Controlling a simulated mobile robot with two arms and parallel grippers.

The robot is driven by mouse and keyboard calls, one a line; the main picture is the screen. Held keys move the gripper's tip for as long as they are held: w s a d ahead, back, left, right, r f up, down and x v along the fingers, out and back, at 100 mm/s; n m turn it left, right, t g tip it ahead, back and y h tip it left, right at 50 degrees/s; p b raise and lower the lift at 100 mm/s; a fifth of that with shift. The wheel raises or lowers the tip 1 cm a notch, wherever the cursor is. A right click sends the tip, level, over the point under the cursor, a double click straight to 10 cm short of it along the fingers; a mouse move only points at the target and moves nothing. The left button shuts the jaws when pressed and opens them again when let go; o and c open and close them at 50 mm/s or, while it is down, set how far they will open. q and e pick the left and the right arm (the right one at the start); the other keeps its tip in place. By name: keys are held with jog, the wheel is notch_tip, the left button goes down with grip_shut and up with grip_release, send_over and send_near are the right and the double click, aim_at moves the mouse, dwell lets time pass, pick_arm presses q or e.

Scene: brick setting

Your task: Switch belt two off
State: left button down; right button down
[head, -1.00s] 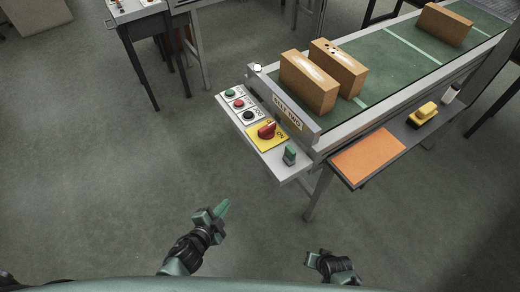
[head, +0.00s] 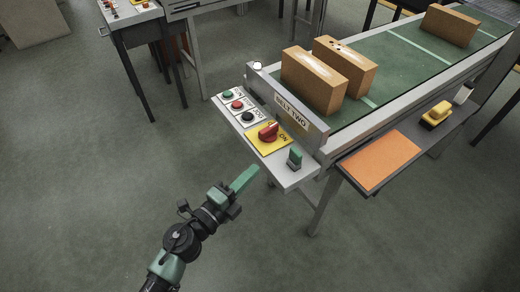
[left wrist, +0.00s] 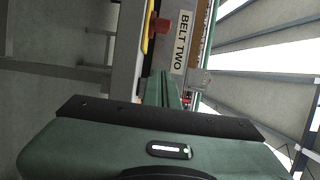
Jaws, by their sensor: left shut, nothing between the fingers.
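The belt two control panel (head: 297,179) sits at the near end of the conveyor, below a "BELT TWO" sign (head: 292,111). On it are a green button (head: 228,94), a red button (head: 237,105), a black button (head: 248,116) and a red rotary switch (head: 268,132) on a yellow plate. A small green upright piece (head: 295,157) stands at the panel's near end. My left gripper (head: 246,177) is shut and empty, in front of and below the panel, apart from it. The left wrist view shows its green fingers (left wrist: 163,90) near the red switch (left wrist: 161,26) and sign. My right gripper is out of view.
Cardboard boxes (head: 312,83) stand on the green belt (head: 400,60). An orange mat (head: 380,161) and a yellow toy-like object (head: 436,114) lie on a side shelf right of the panel. Another panel table (head: 130,16) is at back left.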

aim_at(266, 151)
pick_arm(q)
jog(key=x, duration=0.9)
jog(key=shift+w+d+p, duration=0.15)
jog(key=shift+w+p, duration=0.05)
jog(key=shift+p, duration=0.1)
jog(key=w+a, duration=0.2)
jog(key=shift+w, duration=0.35)
jog(key=shift+w+a, duration=0.25)
jog(key=shift+w, duration=0.05)
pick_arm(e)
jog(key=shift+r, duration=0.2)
